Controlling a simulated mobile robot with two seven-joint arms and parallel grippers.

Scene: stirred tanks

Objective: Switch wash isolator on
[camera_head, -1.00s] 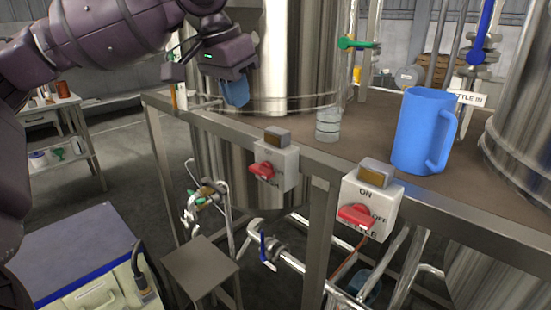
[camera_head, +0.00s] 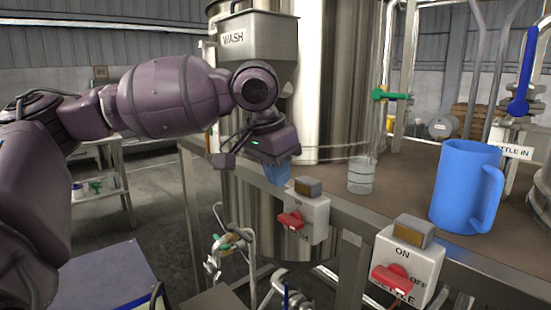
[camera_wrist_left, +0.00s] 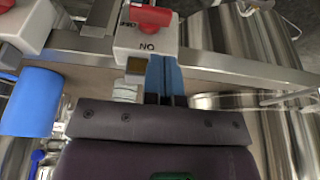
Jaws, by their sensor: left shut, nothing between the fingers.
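The wash isolator looks to be the left grey box (camera_head: 309,215) on the frame rail, below the hopper marked WASH. Its red handle (camera_head: 290,220) lies roughly sideways. In the left wrist view the handle (camera_wrist_left: 148,17) lies across the box (camera_wrist_left: 140,42), with ON and a partly covered OFF readable. My left gripper (camera_head: 278,173) is shut and empty, its blue fingers just above and behind the box's upper left. In the left wrist view the fingers (camera_wrist_left: 164,75) point at the box's edge; I cannot tell whether they touch. My right gripper is not in view.
A second isolator box (camera_head: 409,262) with a red handle sits to the right on the rail. A blue jug (camera_head: 466,187) and a clear beaker (camera_head: 361,175) stand on the brown deck. The WASH hopper (camera_head: 256,45) rises behind my gripper.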

